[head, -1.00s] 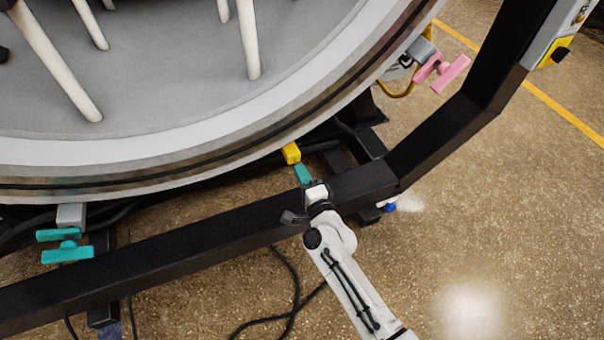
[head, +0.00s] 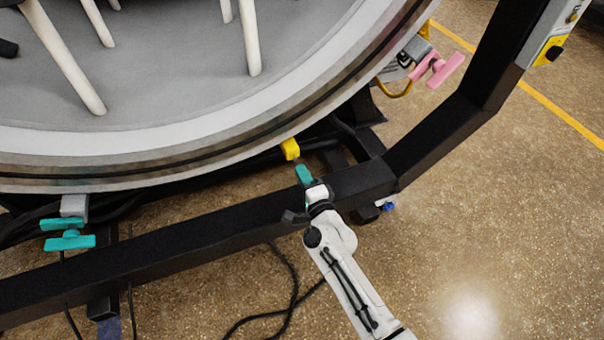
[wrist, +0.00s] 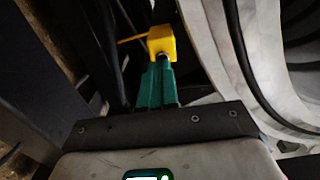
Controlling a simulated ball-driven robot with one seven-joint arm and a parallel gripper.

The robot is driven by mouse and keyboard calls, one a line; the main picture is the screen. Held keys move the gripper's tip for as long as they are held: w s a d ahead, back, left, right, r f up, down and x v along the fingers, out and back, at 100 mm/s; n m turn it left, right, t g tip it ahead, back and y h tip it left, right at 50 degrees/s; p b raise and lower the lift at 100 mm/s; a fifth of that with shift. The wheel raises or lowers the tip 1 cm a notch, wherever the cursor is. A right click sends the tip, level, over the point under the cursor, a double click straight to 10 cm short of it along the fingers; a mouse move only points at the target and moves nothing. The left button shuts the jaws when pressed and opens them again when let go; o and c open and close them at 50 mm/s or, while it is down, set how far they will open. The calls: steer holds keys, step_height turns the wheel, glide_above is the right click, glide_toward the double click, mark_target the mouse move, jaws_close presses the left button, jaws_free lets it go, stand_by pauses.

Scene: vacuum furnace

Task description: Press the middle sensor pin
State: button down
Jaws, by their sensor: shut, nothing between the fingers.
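A small yellow sensor block (head: 290,149) sits under the lower rim of the round furnace door. In the wrist view the yellow block (wrist: 162,42) is straight ahead of my fingers, with a short dark pin (wrist: 163,58) on its near side. My gripper (head: 303,172) has green fingers and is shut and empty. In the head view it points at the block with a small gap. In the wrist view the fingertips (wrist: 158,66) are close to the pin and partly overlap it, so I cannot tell whether they touch.
The black frame beam (head: 230,223) runs beneath my gripper. The pale furnace rim (head: 180,157) curves above. A teal handle (head: 70,242) is at the left and a pink handle (head: 445,71) at the right. Dark cables lie behind the block. The floor at the right is clear.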

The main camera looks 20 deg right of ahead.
steer(key=s+p, duration=0.1)
steer(key=s, duration=0.9)
steer(key=shift+s+p, duration=0.35)
steer(key=shift+s, duration=0.05)
steer(key=shift+a+f, duration=0.1)
steer(key=s+a+f+n+g+y, duration=0.2)
steer(key=s+n+g+y, duration=0.2)
steer(key=s+n+g, duration=0.7)
steer(key=s+d+r+n+g+h, duration=0.25)
steer(key=s+d, duration=0.25)
steer(key=s, duration=0.4)
steer(key=s+d+r+n+g+h, duration=0.1)
steer(key=s+d+n+g+h, duration=0.2)
steer(key=s, duration=0.5)
step_height(320, 180, up, 28)
steer(key=s+d+n+y+p, duration=0.1)
steer(key=p, duration=2.7)
steer(key=shift+s+d+r+p, duration=0.2)
steer(key=shift+d+r+p, duration=0.05)
steer(key=shift+d+p, duration=0.1)
